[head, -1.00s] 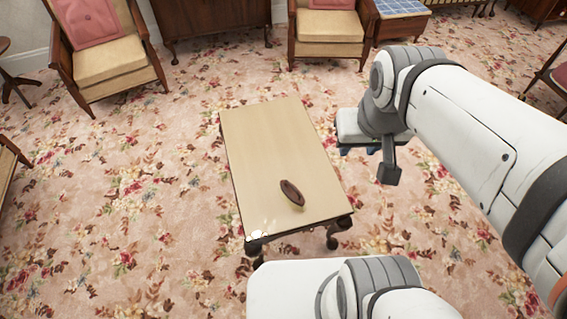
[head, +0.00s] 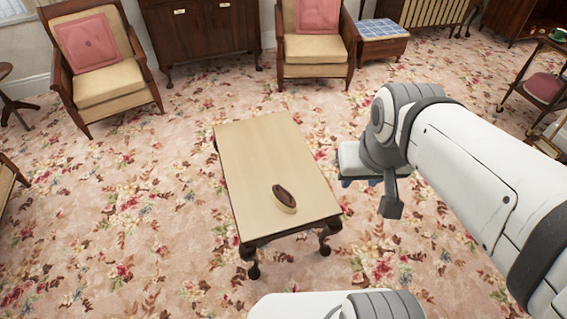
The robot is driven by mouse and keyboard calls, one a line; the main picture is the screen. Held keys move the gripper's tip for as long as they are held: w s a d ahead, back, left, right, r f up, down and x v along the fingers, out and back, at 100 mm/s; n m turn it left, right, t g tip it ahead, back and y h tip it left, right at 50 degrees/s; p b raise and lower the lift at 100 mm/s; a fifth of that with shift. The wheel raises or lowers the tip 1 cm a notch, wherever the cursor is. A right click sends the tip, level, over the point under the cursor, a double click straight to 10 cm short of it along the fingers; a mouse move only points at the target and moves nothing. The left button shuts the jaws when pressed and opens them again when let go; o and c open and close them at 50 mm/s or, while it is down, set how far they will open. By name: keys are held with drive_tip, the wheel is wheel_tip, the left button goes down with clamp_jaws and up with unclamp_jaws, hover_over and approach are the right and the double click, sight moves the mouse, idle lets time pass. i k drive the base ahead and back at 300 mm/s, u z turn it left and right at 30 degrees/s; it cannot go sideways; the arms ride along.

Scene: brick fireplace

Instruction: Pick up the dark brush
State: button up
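The dark brush (head: 285,197) lies on the near part of a low wooden table (head: 262,150), with its dark oval top facing up and a pale lower edge showing. My gripper (head: 391,203) is to the right of the table, above the floor and apart from the brush. The arm's end hides part of it, and its fingers cannot be made out clearly, so I cannot tell whether it is open.
Two armchairs with pink cushions (head: 98,58) (head: 314,45) and a dark cabinet (head: 200,35) stand at the back. A blue-tiled side table (head: 383,30) is beside the right armchair. The patterned carpet (head: 130,210) around the table is clear. The tabletop holds only the brush.

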sight(282, 197)
drive_tip(key=z, duration=0.05)
drive_tip(key=i, duration=0.9)
drive_tip(key=u, duration=0.05)
